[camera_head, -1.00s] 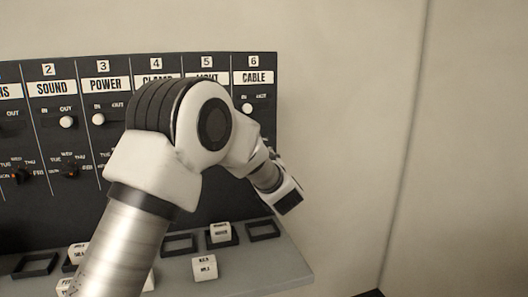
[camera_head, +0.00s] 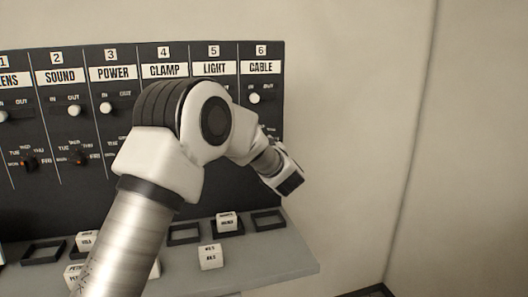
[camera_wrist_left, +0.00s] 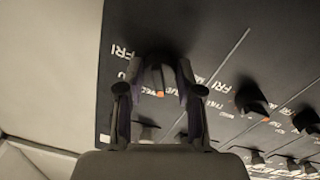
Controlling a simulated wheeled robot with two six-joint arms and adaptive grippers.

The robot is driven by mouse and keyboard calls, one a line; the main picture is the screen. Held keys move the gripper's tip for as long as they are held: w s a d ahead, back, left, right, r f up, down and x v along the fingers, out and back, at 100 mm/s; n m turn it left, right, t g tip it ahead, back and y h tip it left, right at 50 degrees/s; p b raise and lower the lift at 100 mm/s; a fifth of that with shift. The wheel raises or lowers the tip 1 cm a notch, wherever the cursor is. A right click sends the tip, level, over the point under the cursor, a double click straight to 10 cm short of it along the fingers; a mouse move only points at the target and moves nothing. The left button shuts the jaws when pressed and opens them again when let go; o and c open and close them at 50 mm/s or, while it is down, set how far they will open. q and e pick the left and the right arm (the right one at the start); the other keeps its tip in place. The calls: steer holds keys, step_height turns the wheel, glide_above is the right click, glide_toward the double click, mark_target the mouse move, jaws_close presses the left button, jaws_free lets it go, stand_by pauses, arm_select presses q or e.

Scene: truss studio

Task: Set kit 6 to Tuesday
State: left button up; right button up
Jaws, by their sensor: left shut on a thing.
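The kit 6 column, labelled CABLE (camera_head: 261,67), is the rightmost on the dark panel in the head view. Its day dial is hidden behind my left arm there. In the left wrist view, my left gripper (camera_wrist_left: 160,92) has its fingers closed around the dark kit 6 day knob (camera_wrist_left: 155,76), near the panel edge. The knob's orange pointer tip (camera_wrist_left: 160,94) shows between the fingers, pointing down in the picture. FRI is readable beside it; the other day letters are partly covered, so the exact day cannot be told. My right gripper is not in view.
The kit 6 slide switch (camera_head: 254,98) has its white knob on the left side. A neighbouring day knob (camera_wrist_left: 252,101) shows in the wrist view. Below the panel, a grey ledge (camera_head: 285,262) carries white blocks (camera_head: 210,257) and dark frames (camera_head: 268,220). Bare wall lies right.

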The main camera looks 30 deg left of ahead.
arm_select(q)
steer(key=shift+f+n+b, duration=0.35)
steer(key=shift+n+b, duration=0.25)
steer(key=shift+n, duration=0.3)
steer(key=shift+r+n+b, duration=0.15)
steer(key=shift+n+b, duration=0.2)
steer(key=shift+n, duration=0.15)
steer(key=shift+r, duration=0.2)
steer(key=shift+n, duration=0.3)
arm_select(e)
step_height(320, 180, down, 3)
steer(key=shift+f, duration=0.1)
arm_select(q)
steer(key=o, duration=1.2)
steer(key=shift+c, duration=0.2)
